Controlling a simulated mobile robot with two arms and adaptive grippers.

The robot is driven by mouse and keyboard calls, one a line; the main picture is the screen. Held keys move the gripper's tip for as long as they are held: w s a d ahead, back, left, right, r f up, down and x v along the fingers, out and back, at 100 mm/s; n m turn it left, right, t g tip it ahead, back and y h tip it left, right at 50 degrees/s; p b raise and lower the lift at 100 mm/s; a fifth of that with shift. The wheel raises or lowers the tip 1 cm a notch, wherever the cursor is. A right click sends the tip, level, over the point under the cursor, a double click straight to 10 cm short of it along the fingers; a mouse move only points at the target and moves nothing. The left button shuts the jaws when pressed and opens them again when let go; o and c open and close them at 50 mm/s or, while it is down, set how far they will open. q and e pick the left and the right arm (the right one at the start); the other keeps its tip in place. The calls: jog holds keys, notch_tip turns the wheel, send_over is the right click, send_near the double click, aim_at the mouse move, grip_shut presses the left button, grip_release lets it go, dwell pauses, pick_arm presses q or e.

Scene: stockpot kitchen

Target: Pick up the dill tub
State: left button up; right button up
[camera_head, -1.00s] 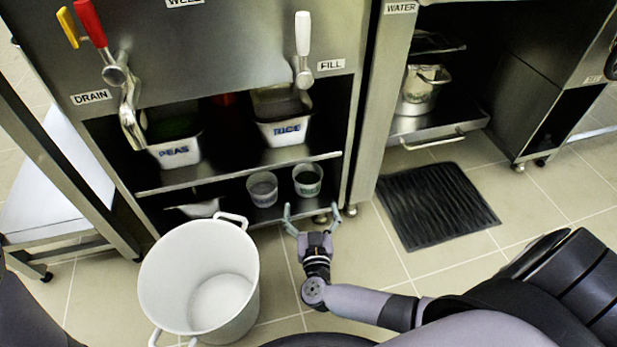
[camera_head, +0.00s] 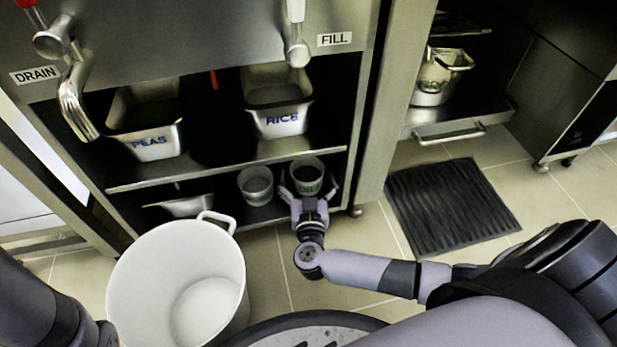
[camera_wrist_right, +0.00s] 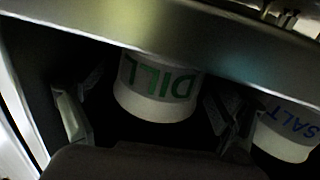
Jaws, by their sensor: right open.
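The dill tub (camera_head: 307,174) is a small pale round tub on the lower shelf, at the right end. In the right wrist view its green DILL lettering (camera_wrist_right: 160,85) shows upside down, and its far end is cut off by the shelf edge above. My right gripper (camera_head: 308,190) is open with one finger on each side of the tub; in the right wrist view the fingers (camera_wrist_right: 152,120) stand apart from its sides. I cannot tell whether any finger touches it. My left arm (camera_head: 45,310) shows at the lower left, but its gripper is out of view.
The salt tub (camera_head: 256,186) stands just left of the dill tub and shows close beside a finger in the right wrist view (camera_wrist_right: 287,135). The upper shelf edge (camera_head: 230,167) runs just above. A large white pot (camera_head: 180,280) stands on the floor at left.

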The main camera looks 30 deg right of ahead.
jog(key=shift+c, duration=0.5)
jog(key=c, duration=1.1)
jog(key=shift+r, duration=0.1)
